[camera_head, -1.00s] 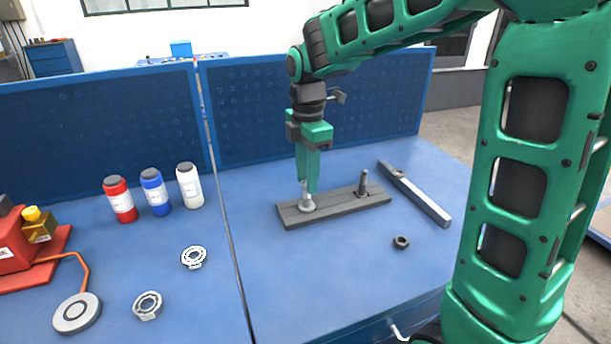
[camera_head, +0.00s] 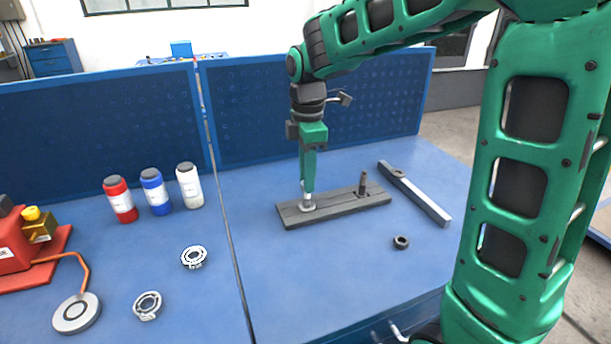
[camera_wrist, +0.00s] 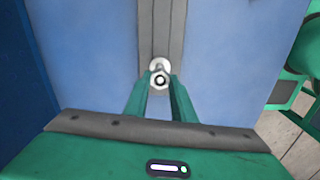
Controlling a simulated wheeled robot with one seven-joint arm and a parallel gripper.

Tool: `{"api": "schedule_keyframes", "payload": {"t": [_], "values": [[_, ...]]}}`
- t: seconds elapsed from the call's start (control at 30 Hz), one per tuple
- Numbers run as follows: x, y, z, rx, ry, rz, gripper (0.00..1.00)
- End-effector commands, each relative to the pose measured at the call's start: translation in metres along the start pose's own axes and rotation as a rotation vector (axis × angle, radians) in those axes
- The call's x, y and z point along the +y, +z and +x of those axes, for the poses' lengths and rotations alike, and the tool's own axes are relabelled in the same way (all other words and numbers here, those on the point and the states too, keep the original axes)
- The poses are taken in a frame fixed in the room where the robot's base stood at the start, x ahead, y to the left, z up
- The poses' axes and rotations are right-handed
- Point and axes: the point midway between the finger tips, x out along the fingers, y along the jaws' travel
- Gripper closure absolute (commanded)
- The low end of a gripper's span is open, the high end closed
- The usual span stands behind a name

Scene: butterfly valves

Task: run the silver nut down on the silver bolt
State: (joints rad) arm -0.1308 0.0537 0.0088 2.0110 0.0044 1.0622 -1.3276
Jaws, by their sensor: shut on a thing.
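The silver bolt (camera_head: 303,188) stands upright near the left end of a dark grey plate (camera_head: 340,206), with a round pale base (camera_head: 307,206) at its foot. My gripper (camera_head: 308,191) points straight down over it. In the wrist view my two green fingers (camera_wrist: 160,87) are shut on the silver nut (camera_wrist: 160,73), one on each side. The nut is around the bolt, whose round end (camera_wrist: 160,80) shows in its middle. The fingers hide part of the nut, so how far down the thread it sits I cannot tell.
A dark bolt (camera_head: 362,185) stands at the plate's right end. A dark nut (camera_head: 401,242) lies on the blue bench (camera_head: 320,270) in front. A grey bar (camera_head: 425,198) lies to the right. Bottles and bearing rings are at the left. A blue panel (camera_head: 350,90) stands behind.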

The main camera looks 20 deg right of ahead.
Motion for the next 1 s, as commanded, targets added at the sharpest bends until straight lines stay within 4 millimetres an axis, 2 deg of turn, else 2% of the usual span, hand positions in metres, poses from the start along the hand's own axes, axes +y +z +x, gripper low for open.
{"api": "schedule_keyframes", "payload": {"t": [1.0], "values": [[0.0, 0.0, 0.0001, -0.003, 0.0, 1.158, 1.0]]}}
